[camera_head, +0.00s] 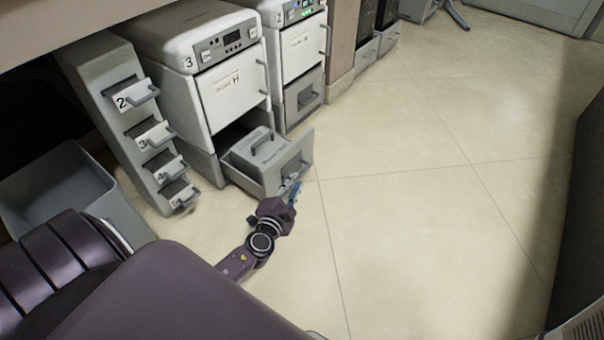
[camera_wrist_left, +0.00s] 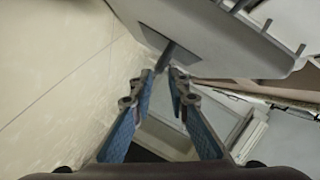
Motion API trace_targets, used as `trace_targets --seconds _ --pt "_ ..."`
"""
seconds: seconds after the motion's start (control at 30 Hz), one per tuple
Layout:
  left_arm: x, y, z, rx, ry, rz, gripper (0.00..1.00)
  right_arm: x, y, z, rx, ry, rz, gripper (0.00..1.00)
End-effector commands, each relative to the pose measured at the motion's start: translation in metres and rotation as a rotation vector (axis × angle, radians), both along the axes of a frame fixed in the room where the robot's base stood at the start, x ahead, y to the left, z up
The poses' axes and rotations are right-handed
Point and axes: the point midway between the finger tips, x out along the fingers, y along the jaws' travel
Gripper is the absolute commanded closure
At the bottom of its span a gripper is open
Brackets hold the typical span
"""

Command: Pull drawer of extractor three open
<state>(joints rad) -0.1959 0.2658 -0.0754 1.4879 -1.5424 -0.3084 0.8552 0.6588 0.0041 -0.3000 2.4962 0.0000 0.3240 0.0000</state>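Extractor three (camera_head: 228,98) is the white and grey unit with a "3" on its top panel. Its lower drawer (camera_head: 262,180) stands pulled well out over the floor, with a grey lidded box with a handle (camera_head: 263,143) inside it. My left gripper (camera_head: 291,184) is at the drawer's front face. In the left wrist view its blue-padded fingers (camera_wrist_left: 165,78) close in on the drawer's grey handle (camera_wrist_left: 168,54), which lies between the tips. The fingers partly hide the handle in the head view. My right gripper is not in view.
Extractor two (camera_head: 303,48) stands to the right with its lower drawer (camera_head: 304,98) shut. A narrow rack of small numbered drawers (camera_head: 128,120) stands to the left, beside an open grey bin (camera_head: 62,190). The tiled floor (camera_head: 430,200) to the right is clear.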

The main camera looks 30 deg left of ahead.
Motion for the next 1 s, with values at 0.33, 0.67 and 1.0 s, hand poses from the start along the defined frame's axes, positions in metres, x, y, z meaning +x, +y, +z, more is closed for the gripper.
trace_targets --seconds 0.33,0.67,1.0 --pt "0.048 0.012 -0.012 -0.003 -0.001 0.001 0.84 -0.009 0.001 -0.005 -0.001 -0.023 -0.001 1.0" --pt "0.057 0.014 -0.013 -0.004 0.0 0.0 0.84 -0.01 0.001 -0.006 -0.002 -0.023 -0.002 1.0" --pt "0.056 0.014 -0.013 -0.003 0.0 0.0 1.0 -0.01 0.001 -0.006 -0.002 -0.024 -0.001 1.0"
